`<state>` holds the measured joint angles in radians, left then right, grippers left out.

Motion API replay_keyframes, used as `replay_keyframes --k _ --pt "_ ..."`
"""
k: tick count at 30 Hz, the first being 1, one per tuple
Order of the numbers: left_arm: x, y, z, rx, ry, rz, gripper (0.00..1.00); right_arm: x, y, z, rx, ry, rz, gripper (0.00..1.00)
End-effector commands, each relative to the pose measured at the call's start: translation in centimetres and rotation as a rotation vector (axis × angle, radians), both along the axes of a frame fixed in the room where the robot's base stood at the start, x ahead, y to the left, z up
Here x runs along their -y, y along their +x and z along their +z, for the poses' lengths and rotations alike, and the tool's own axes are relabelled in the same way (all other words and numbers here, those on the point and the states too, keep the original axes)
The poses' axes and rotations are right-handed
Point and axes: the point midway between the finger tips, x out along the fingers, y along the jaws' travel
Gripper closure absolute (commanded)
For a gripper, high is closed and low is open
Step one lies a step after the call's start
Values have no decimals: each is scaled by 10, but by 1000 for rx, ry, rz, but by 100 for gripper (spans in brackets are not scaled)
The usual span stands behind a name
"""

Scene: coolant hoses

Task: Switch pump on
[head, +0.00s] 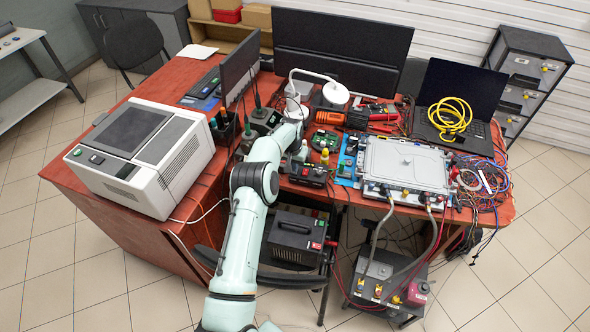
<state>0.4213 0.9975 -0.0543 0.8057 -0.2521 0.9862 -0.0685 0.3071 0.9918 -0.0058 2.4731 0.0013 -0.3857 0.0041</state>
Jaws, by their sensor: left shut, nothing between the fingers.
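The pump unit appears to be the grey box (375,268) on the floor under the front right of the desk. Small knobs or fittings and a red part (396,299) show on its front. The switch is too small to make out. Two grey hoses (380,232) run from it up to a silver lidded case (405,165) on the desk. My left arm reaches up from the bottom over the desk. My left gripper (301,152) is small among the clutter, above the desk and well away from the pump unit. It is shut and empty. My right gripper is not in view.
Cables hang from the desk (110,208). A bulky white machine (140,157) fills the desk's left end.

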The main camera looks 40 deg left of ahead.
Motion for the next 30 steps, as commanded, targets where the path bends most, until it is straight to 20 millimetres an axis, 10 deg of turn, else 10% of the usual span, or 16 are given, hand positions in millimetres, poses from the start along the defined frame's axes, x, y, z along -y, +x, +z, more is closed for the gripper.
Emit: replay_keyframes --k 30 --pt "0 0 60 1 0 0 100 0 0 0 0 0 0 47"
